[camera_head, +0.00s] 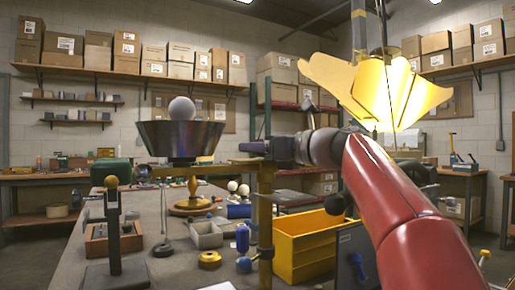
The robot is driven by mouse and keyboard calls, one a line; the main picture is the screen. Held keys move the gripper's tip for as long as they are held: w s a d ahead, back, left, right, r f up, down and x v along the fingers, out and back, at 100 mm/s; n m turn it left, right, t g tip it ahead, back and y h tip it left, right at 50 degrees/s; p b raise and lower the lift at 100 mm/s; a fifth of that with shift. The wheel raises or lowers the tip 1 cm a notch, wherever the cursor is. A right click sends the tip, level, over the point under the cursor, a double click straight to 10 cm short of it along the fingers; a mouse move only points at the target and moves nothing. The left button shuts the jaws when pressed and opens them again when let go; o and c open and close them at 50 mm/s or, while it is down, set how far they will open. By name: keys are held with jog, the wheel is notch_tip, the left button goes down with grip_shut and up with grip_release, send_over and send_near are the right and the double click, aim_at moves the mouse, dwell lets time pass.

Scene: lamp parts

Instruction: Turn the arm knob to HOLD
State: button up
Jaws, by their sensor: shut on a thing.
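My gripper (252,147) reaches in from the right at the end of my red arm. The thing between the jaws appears to be the arm knob, mostly hidden by the fingers. No HOLD mark can be read.
A yellow bin (300,250) stands right of the post, below my arm. Grey trays (206,236), a blue bottle (242,238) and a yellow ring (209,259) crowd the bench. A lit yellow shade (385,90) hangs above my arm.

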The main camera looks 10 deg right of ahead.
jog(key=m+t+h, duration=0.1)
jog(key=m+h, duration=0.1)
jog(key=m+t+h, duration=0.1)
jog(key=t+h, duration=0.1)
jog(key=h, duration=0.1)
jog(key=shift+w+d+m, duration=0.1)
jog(key=shift+d+m, duration=0.05)
jog(key=shift+m, duration=0.25)
jog(key=m+h, duration=0.1)
jog(key=h, duration=0.1)
jog(key=d+m+t+h, duration=0.1)
jog(key=m+h, duration=0.1)
jog(key=h, duration=0.1)
jog(key=shift+w+t, duration=0.15)
jog(key=shift+t, duration=0.15)
jog(key=shift+d+m+h, duration=0.15)
jog(key=shift+m+h, duration=0.55)
jog(key=shift+h, duration=0.1)
jog(key=shift+m+h, duration=0.3)
jog(key=shift+h, duration=0.2)
jog(key=o, duration=1)
jog(key=shift+s+f+b, duration=0.1)
jog(key=shift+s+b, duration=0.25)
jog(key=s+b, duration=0.2)
jog(key=s, duration=0.5)
jog(key=shift+a+b, duration=0.2)
jog(key=shift+b, duration=0.15)
